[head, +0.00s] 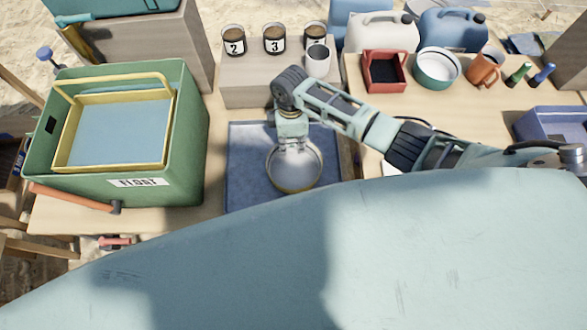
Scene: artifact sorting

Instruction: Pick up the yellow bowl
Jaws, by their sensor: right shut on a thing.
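The yellow bowl (297,174) is over the blue tray in the middle of the head view. Its inside looks pale grey, and a thin yellowish edge shows along its lower side. My right gripper (293,147) points down at the bowl's far rim and is shut on it. The fingertips are small here and partly blend with the bowl. I cannot tell whether the bowl touches the tray. My left gripper is not in view.
The blue tray (242,178) lies on the table. A green bin (190,140) holding a yellow-rimmed box (72,140) stands left. A white mug (318,61) and numbered cups are behind. A red box (401,60), white-and-green bowl (437,67) and orange mug (484,70) stand right.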

